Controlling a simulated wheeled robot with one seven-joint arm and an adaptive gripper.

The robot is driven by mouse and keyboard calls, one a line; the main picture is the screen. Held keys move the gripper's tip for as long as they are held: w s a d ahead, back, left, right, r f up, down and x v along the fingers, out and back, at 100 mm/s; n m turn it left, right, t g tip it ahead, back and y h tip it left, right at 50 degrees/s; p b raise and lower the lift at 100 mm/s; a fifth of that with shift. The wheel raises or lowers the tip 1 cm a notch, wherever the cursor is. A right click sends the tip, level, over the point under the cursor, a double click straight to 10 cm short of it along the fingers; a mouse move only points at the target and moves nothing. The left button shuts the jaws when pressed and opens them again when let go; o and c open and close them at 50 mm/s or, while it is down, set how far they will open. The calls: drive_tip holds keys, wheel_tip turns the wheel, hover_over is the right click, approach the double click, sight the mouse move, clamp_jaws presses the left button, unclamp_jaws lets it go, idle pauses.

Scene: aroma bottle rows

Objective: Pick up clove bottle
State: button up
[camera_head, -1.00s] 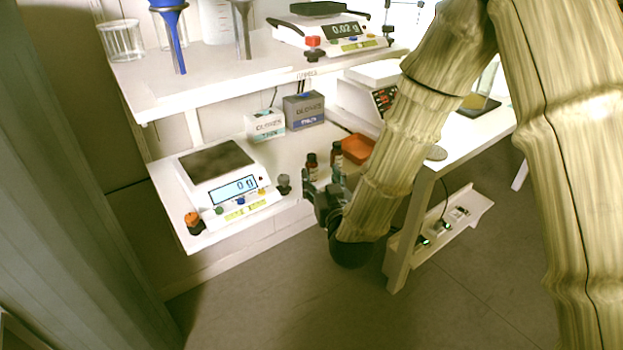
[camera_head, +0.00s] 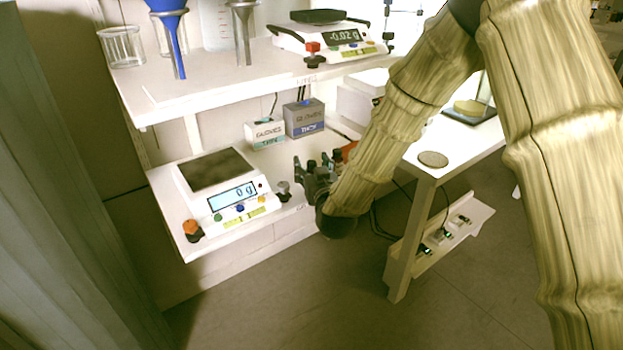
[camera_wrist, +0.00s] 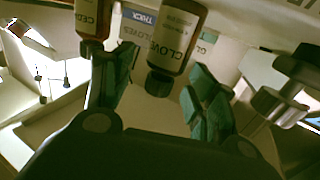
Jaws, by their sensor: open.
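The clove bottle (camera_wrist: 178,32) is a brown bottle with a pale label reading "CLOV" and a black cap. It appears upside down in the wrist view, between the lines of my two greenish fingers. My gripper (camera_wrist: 155,97) is open, with nothing in its jaws. A second brown bottle, labelled "CED" (camera_wrist: 93,18), stands to the left, close to my left finger in that view. In the head view, my gripper (camera_head: 313,172) is at the front of the lower shelf and mostly hides the bottles, so their contact with the fingers cannot be told.
A scale (camera_head: 218,180) reading 0 g stands left of my gripper, with a small metal weight (camera_head: 284,190) between them. Two boxes, white (camera_head: 265,134) and grey (camera_head: 304,118), stand behind. The upper shelf (camera_head: 215,90) overhangs. A white side table (camera_head: 455,150) is at right.

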drive_tip(key=shift+w, duration=0.25)
drive_tip(key=shift+c, duration=0.5)
drive_tip(key=c, duration=1)
drive_tip(key=shift+r, duration=0.15)
drive_tip(key=shift+c, duration=0.2)
